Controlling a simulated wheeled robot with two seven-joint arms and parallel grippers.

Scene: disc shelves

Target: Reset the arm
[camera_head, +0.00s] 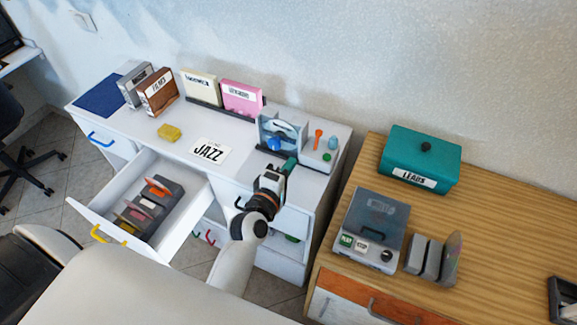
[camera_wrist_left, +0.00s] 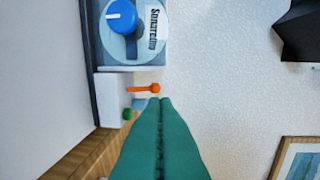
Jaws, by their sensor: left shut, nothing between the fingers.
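My left arm comes in from the bottom of the head view. Its left gripper (camera_head: 289,165), with teal fingers, is raised over the right part of the white desk (camera_head: 187,141). In the left wrist view the two teal fingers (camera_wrist_left: 160,101) lie together with nothing between them. The gripper is near a grey disc device with a blue knob (camera_head: 275,142), which also shows in the left wrist view (camera_wrist_left: 122,17). An orange pin (camera_head: 318,138) and a green knob (camera_head: 326,156) stand right of that device. My right gripper is not in view.
An open drawer (camera_head: 185,221) holding several sleeves juts out at the left. A JAZZ card (camera_head: 209,151) and a yellow block (camera_head: 169,132) lie on the desk. A teal LEADS box (camera_head: 421,158) and a grey player (camera_head: 371,228) stand on the wooden cabinet at right.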

